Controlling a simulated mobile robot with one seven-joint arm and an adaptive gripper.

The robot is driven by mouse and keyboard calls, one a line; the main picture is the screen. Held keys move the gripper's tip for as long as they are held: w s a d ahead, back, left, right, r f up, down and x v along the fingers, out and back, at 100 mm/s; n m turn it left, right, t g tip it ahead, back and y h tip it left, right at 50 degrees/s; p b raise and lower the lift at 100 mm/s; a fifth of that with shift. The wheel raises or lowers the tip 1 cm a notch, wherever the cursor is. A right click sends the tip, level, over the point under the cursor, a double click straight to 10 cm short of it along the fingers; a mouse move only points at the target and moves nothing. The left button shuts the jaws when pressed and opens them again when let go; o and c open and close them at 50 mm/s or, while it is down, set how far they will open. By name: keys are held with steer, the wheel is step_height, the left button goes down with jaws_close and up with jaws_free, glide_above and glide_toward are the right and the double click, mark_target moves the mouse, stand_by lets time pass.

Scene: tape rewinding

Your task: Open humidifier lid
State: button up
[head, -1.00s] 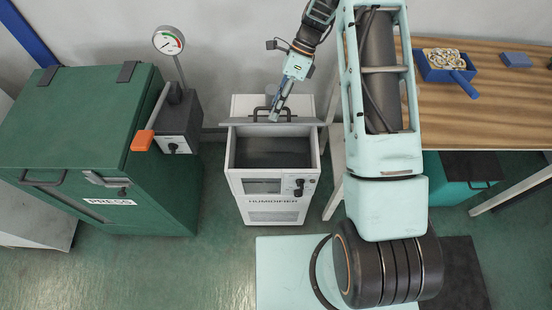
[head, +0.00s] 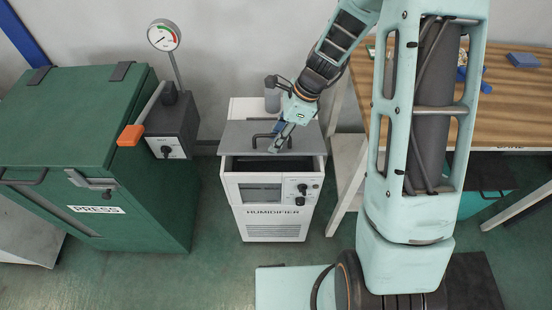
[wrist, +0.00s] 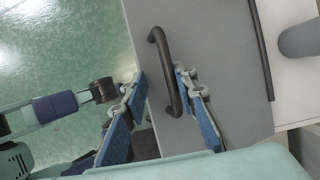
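The humidifier (head: 272,225) is a white box with a dark window and knob on its front. Its grey lid (head: 235,138) covers the back part of the top at a slant, with a dark opening showing along the front. The lid carries a dark bar handle (head: 256,137). My gripper (head: 281,141) is at the handle, over the lid. In the wrist view, my gripper (wrist: 162,77) has its blue-padded fingers apart, one on each side of the handle (wrist: 174,90). I cannot tell whether either finger touches it.
A green press (head: 80,150) stands at the left, with a gauge (head: 163,37) and an orange-tipped lever (head: 131,135). A wooden table (head: 515,100) is at the right. A grey cylinder (head: 272,98) stands behind the lid.

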steer(key=shift+s+f+n+t+b, duration=0.1)
steer(key=shift+s+f+t+b, duration=0.4)
steer(key=shift+b, duration=0.8)
steer(key=shift+s+f+n+t+b, duration=0.1)
steer(key=shift+f+t+b, duration=0.15)
steer(key=shift+f+b, duration=0.75)
steer(key=shift+s+f+n+t+b, duration=0.1)
steer(key=shift+s+f+t+b, duration=0.25)
steer(key=shift+b, duration=1.25)
steer(key=shift+r, duration=0.1)
